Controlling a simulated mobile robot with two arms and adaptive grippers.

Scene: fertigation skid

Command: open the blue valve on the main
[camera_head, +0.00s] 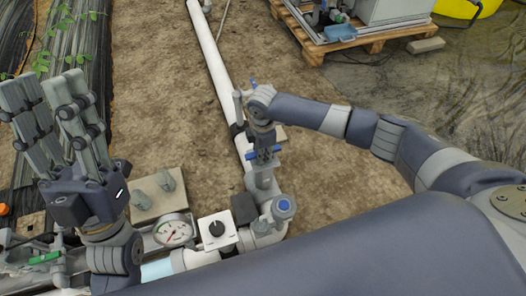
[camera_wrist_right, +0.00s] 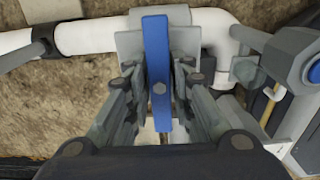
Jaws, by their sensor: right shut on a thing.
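The blue valve handle (camera_wrist_right: 157,60) stands between the two fingers of my right gripper (camera_wrist_right: 158,92) in the right wrist view. It lies crosswise to the white main pipe (camera_wrist_right: 85,37). In the head view, the right gripper (camera_head: 264,146) reaches down onto the valve, and the blue handle (camera_head: 251,155) shows at both sides of it. The fingers are shut on the handle; the valve body is mostly hidden under the gripper. My left gripper (camera_head: 45,95) is open and empty, raised at the left, away from the valve.
A round blue-capped fitting (camera_head: 283,206), a white box with a black knob (camera_head: 217,229) and a pressure gauge (camera_head: 173,232) sit near the valve. A wooden pallet (camera_head: 345,40) with equipment stands at the back right. Bare soil lies on both sides of the pipe.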

